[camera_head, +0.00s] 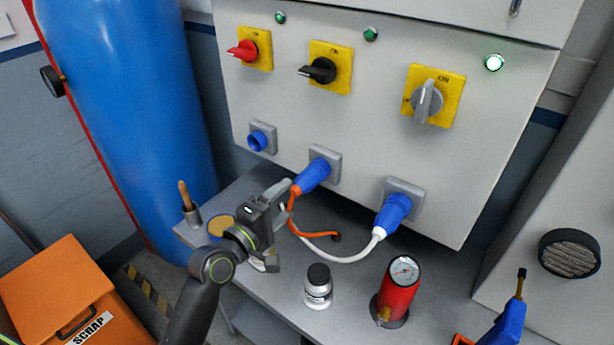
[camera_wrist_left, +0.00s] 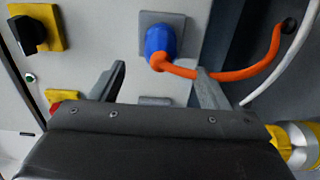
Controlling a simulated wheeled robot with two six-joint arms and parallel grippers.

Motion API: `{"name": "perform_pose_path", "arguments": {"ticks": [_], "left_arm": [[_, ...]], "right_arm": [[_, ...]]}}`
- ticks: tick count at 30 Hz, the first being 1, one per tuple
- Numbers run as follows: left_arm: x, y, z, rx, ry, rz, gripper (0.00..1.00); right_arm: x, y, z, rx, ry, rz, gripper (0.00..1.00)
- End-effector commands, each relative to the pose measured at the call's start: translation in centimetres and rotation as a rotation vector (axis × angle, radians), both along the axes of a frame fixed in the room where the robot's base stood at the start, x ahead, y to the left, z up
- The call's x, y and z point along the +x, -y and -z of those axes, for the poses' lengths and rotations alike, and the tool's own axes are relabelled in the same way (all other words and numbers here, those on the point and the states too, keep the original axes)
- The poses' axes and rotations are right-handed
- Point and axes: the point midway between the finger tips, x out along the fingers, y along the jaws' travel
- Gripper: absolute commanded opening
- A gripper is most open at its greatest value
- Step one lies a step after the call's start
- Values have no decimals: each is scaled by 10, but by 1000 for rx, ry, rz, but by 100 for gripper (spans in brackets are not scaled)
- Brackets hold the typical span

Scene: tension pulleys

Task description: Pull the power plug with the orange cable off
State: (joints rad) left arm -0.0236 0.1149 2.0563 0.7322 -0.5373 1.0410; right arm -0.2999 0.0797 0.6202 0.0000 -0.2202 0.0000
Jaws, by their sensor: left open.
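The blue power plug with the orange cable (camera_head: 313,176) sits in the middle grey socket (camera_head: 334,161) on the cabinet front. It also shows in the left wrist view (camera_wrist_left: 160,41). Its orange cable (camera_head: 313,233) bends down to a dark hole in the bench. My left gripper (camera_head: 282,222) is open, just left of and below the plug. In the left wrist view my left gripper's fingertips (camera_wrist_left: 162,70) stand apart, with the plug beyond them, roughly between their lines. One finger overlaps the orange cable in that view; contact cannot be told. My right gripper is out of view.
A blue plug with a white cable (camera_head: 393,213) sits in the right socket. An empty blue socket (camera_head: 260,138) is at left. A white jar (camera_head: 318,287) and a red gauge cylinder (camera_head: 397,289) stand on the bench below. Rotary switches, including a black one (camera_head: 320,70), are above.

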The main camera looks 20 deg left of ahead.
Motion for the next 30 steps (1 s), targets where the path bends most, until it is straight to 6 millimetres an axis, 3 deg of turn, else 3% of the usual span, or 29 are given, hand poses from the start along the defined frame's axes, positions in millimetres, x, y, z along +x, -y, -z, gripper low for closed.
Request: {"name": "perform_pose_path", "arguments": {"ticks": [11, 24, 30], "left_arm": [[9, 3, 1, 3, 0, 0, 69], [65, 24, 0, 4, -2, 0, 69], [81, 29, 1, 4, -2, 0, 69]], "right_arm": [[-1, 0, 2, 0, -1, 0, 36], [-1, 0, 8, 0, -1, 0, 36], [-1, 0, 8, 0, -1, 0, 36]]}}
